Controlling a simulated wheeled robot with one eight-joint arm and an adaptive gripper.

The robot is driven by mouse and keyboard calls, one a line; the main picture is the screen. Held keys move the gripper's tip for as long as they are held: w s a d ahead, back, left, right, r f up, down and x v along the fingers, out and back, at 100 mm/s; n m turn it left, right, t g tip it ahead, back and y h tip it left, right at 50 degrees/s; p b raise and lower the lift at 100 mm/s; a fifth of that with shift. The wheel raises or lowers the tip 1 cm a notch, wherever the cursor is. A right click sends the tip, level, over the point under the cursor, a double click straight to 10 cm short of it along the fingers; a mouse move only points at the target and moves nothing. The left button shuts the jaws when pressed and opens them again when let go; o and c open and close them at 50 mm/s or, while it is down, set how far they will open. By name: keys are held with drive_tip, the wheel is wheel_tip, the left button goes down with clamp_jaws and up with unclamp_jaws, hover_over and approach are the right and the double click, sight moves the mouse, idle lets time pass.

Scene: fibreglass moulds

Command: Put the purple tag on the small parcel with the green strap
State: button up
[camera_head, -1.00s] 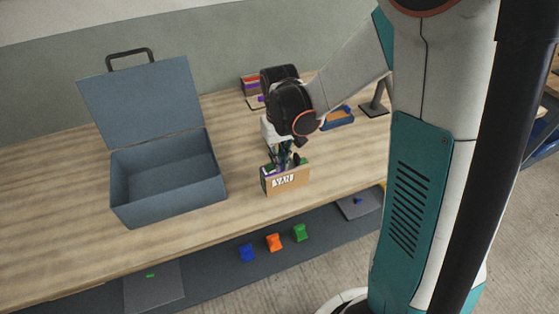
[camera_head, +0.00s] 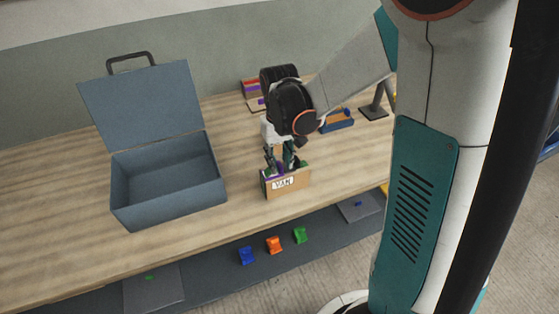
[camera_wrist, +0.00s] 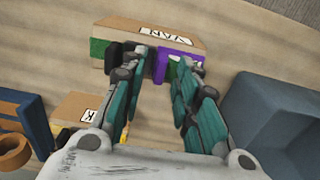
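The small brown parcel (camera_head: 290,186) with a white VAN label stands on the bench below my gripper (camera_head: 279,162). In the wrist view the parcel (camera_wrist: 195,44) is at the top, with green strap (camera_wrist: 98,48) along its near side. The purple tag (camera_wrist: 162,65) is at that green side, close to the right finger; whether it is fastened cannot be told. My gripper (camera_wrist: 152,62) has its fingers well apart, with the tips at the parcel's near side. The dark left fingertip hides part of the strap. Contact between fingers and tag is unclear.
An open grey-blue case (camera_head: 168,190) stands left. A blue tray (camera_head: 338,122) is behind right. Another brown box (camera_wrist: 85,106) is close to my gripper in the wrist view. Blue, orange (camera_head: 274,245) and green pieces lie on the lower shelf.

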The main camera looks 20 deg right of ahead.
sight(280, 165)
wheel_tip(280, 165, up, 10)
drive_tip(key=r+p, duration=0.1)
drive_tip(key=p, duration=0.2)
drive_tip(key=s+a+r+t, duration=0.1)
drive_tip(key=s+r+t, duration=0.2)
drive_tip(key=s, duration=0.4)
drive_tip(key=s+a+r+t, duration=0.1)
drive_tip(key=s+r+t, duration=0.3)
drive_tip(key=s, duration=0.4)
drive_tip(key=shift+r, duration=0.4)
